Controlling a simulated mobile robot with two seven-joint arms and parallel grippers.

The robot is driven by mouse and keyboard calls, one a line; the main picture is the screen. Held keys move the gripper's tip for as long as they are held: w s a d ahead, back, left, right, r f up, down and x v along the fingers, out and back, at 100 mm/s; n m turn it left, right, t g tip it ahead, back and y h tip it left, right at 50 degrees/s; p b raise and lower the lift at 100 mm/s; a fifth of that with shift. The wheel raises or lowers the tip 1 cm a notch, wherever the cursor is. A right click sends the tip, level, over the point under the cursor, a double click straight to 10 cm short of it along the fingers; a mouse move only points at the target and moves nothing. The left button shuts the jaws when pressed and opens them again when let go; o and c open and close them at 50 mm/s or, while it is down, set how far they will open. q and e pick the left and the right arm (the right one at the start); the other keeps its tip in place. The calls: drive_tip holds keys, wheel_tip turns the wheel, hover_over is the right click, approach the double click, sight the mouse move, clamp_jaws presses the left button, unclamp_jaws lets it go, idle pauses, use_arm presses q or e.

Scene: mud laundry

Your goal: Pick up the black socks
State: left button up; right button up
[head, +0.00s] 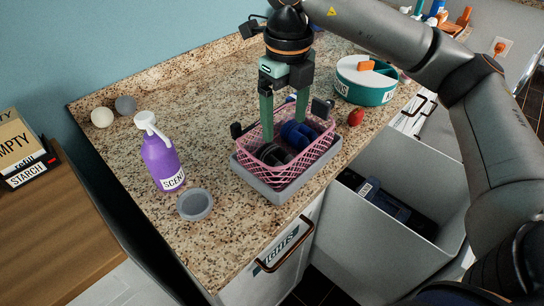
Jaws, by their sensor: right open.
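The black socks (272,154) lie rolled up in the front left part of a pink lattice basket (291,173) on the granite counter. My right gripper (284,131) points down over the basket from above. Its two green fingers are apart, with nothing seen held between them. The left finger reaches down just behind the black socks, and whether it touches them I cannot tell. Dark blue rolled socks (299,134) lie in the basket to the right, near the right finger. My left gripper is not in view.
The basket stands on a grey tray (256,186) near the counter's front edge. A purple spray bottle (160,155) and a small grey bowl (194,204) stand to the left. A teal-and-white round container (364,88) and a red object (356,117) are right. An open grey bin (385,265) is below.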

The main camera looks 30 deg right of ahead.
sight(284, 148)
wheel_tip(284, 148, down, 6)
drive_tip(key=shift+f, duration=0.25)
drive_tip(key=shift+w+a+f+p, duration=0.1)
drive_tip(key=shift+w+f+p, duration=0.1)
drive_tip(key=shift+f, duration=1.2)
drive_tip(key=shift+w+f+p, duration=0.15)
drive_tip(key=shift+f+p, duration=0.05)
drive_tip(key=shift+f, duration=1.15)
drive_tip(key=c, duration=1.2)
drive_tip(key=shift+o, duration=0.2)
drive_tip(key=shift+r, duration=0.1)
